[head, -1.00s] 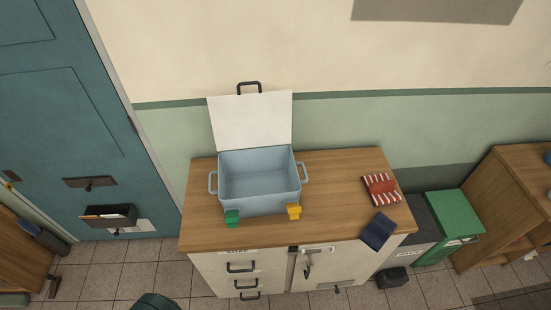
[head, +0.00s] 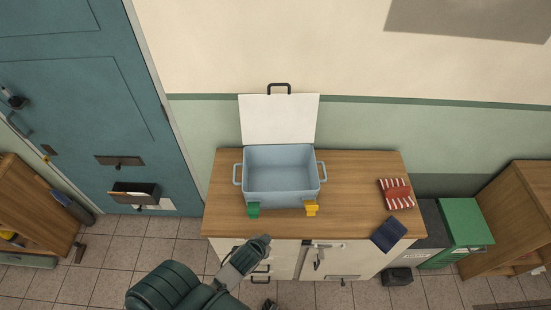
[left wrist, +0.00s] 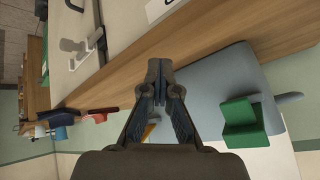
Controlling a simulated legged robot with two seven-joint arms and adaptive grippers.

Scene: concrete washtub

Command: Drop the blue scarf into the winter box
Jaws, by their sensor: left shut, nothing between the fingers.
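The blue scarf (head: 389,234) is a dark blue folded cloth at the front right edge of the wooden cabinet top. A light blue box (head: 248,191) with two side handles stands left of the middle, its white lid (head: 279,119) raised; its visible inside is empty. A green clip (head: 253,210) and a yellow clip (head: 311,208) are on its front. My left gripper (head: 264,241) is before the cabinet front, below the box. In the left wrist view its fingers (left wrist: 157,72) are together and empty, with the green clip (left wrist: 242,122) nearby.
A red-and-white striped cloth (head: 396,193) lies behind the blue scarf. The cabinet top (head: 355,180) is bare between box and cloths. A green bin (head: 463,224) and a wooden shelf (head: 522,203) stand right; a blue door (head: 75,110) is left.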

